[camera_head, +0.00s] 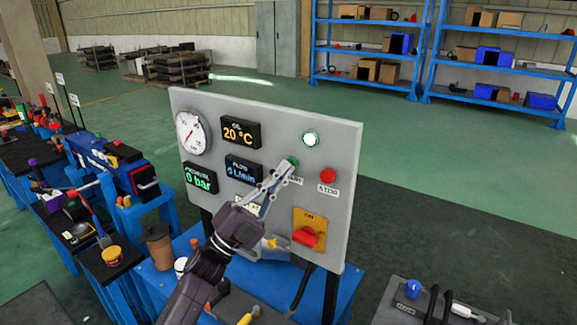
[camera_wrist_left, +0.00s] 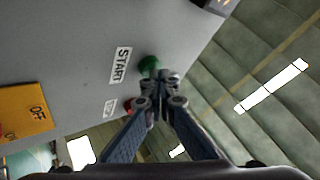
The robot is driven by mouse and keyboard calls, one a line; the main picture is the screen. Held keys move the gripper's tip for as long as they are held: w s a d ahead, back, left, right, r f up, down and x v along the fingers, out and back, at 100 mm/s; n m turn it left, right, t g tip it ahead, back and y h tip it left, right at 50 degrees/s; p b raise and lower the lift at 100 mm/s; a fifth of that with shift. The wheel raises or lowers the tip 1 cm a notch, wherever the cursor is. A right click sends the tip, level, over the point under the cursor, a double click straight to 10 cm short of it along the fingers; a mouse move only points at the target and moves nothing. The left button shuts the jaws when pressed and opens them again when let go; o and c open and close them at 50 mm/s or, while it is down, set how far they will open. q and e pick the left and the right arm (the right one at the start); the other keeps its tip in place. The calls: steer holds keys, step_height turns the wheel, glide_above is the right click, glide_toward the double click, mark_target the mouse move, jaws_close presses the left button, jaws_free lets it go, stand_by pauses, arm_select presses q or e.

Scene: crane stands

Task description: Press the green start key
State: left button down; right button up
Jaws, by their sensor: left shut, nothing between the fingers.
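The green start key (camera_head: 293,161) sits on the grey control panel (camera_head: 345,143), right of the displays. My left gripper (camera_head: 287,171) is shut and empty, with its fingertips at the key and partly covering it. In the left wrist view the green key (camera_wrist_left: 149,63) shows just beyond the closed fingertips (camera_wrist_left: 160,80), beside the START label (camera_wrist_left: 121,65). I cannot tell whether the fingertips touch the key. My right gripper is not in view.
A red button (camera_head: 327,175) is to the right of the key. An orange plate with a red switch (camera_head: 306,237) is below. A lit round lamp (camera_head: 311,139) is above. The displays read 20 °C, 0 bar and 0 l/min. A blue table (camera_head: 347,290) stands under the panel.

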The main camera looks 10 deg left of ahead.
arm_select(q)
steer(key=shift+s, duration=0.1)
steer(key=shift+s+a, duration=0.35)
steer(key=shift+s, duration=0.4)
steer(key=shift+p, duration=0.35)
steer(key=shift+s+a+p, duration=0.2)
steer(key=shift+s+a, duration=0.1)
steer(key=shift+s, duration=0.5)
steer(key=shift+s+a+p, duration=0.15)
steer(key=shift+s+a, duration=0.1)
steer(key=shift+s, duration=0.5)
steer(key=shift+s+a+p, duration=0.2)
steer(key=shift+s+a, duration=0.1)
steer(key=shift+s, duration=0.5)
